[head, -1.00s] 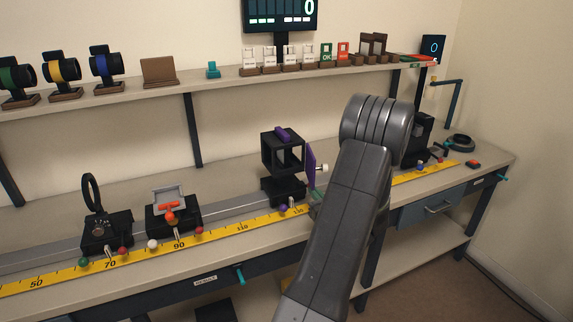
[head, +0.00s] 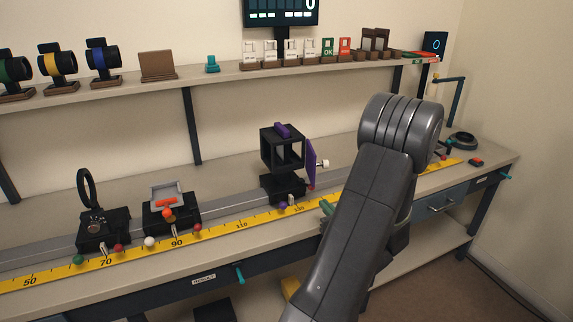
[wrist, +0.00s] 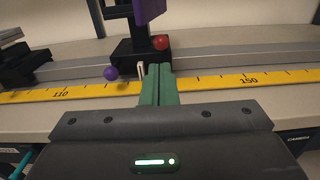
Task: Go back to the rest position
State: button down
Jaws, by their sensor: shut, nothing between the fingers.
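My gripper (wrist: 159,85) shows in the wrist view with its green fingers together and nothing between them. The fingertips point at the yellow ruler strip (wrist: 210,84), in front of a black carriage (wrist: 133,50) with a purple ball (wrist: 111,73) and a red ball (wrist: 161,42). In the head view, a green fingertip (head: 327,207) shows just left of my arm, near the front edge of the bench; the rest of my gripper is hidden behind the arm. The black cube mount (head: 283,150) with a purple plate (head: 311,160) stands upright on the rail beyond it.
A shelf (head: 225,77) with watch-like rolls, cards and stands runs along the wall. The bench front (head: 130,262) is clear. A dark ring (head: 461,141) lies at far right.

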aim_at(313, 189)
jog(key=r+p+x, duration=0.1)
jog(key=p+x, duration=0.1)
jog(key=x, duration=0.4)
dwell(0.3)
